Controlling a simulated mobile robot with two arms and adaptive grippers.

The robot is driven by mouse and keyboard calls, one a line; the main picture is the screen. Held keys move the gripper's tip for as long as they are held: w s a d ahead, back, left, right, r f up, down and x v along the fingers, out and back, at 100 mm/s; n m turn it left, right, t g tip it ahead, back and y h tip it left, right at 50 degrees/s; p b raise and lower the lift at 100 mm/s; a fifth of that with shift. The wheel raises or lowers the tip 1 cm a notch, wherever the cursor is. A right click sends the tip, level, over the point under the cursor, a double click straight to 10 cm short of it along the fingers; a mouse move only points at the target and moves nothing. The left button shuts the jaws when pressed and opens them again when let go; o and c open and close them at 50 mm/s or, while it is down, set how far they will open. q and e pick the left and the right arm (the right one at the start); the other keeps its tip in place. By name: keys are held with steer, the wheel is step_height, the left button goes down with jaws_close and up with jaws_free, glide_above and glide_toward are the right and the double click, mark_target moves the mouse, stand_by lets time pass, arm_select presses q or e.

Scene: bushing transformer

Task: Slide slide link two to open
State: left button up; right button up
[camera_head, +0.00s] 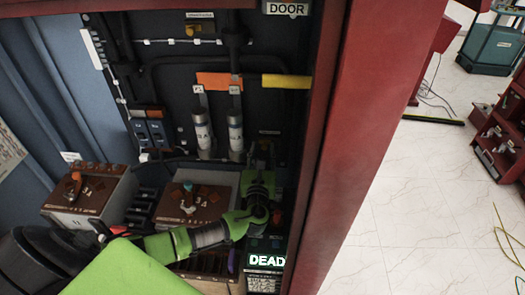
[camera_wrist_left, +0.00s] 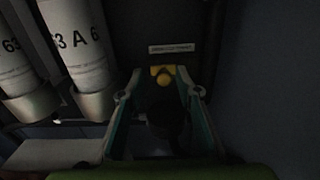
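No label in view names slide link two, so I cannot tell for sure which part it is. In the left wrist view a small yellow knob (camera_wrist_left: 163,76) sits under a white label (camera_wrist_left: 172,48) on the dark back panel. My left gripper (camera_wrist_left: 160,82) is open, with its fingertips on either side of the knob; I cannot tell whether they touch it. In the head view my left gripper (camera_head: 261,158) points up at the lower right of the cabinet's back panel, and it hides the knob there. My right gripper is in neither view.
Two white cylinders (camera_head: 202,129) hang left of my gripper. Two brown-topped boxes (camera_head: 90,190) stand below, near my left arm. A display reading DEAD (camera_head: 266,260) is below the gripper. The red cabinet edge (camera_head: 338,140) is close on the right.

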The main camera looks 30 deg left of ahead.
arm_select(q)
steer(key=v, duration=1.2)
